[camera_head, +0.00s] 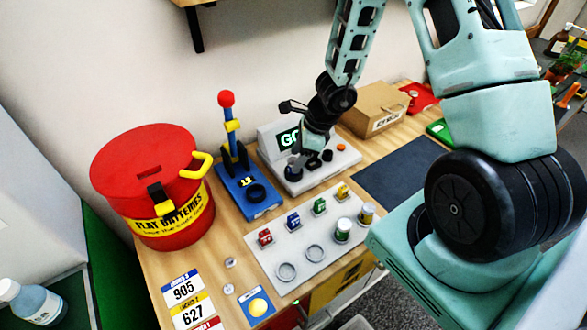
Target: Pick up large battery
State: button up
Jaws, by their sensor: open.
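Two upright cylinders that look like batteries stand at the right end of a light grey plate (272,262). One is a green and white cylinder (343,230); the other is a gold and grey cylinder (366,213). I cannot tell for sure which is the large battery. My gripper (300,165) is at the end of the arm reaching down over the white station with a GO display (288,138). It is open, beyond the plate and apart from both cylinders. A dark round part on the station is close to its tips and partly hidden.
Small red, blue, green and yellow blocks (293,221) and two empty rings (286,271) are on the plate. A blue lever stand (249,193) and red flat-batteries bin (165,180) are left. A cardboard box (375,110) stands behind the dark mat (398,172).

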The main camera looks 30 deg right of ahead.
jog(key=shift+x, duration=1.35)
grip_shut()
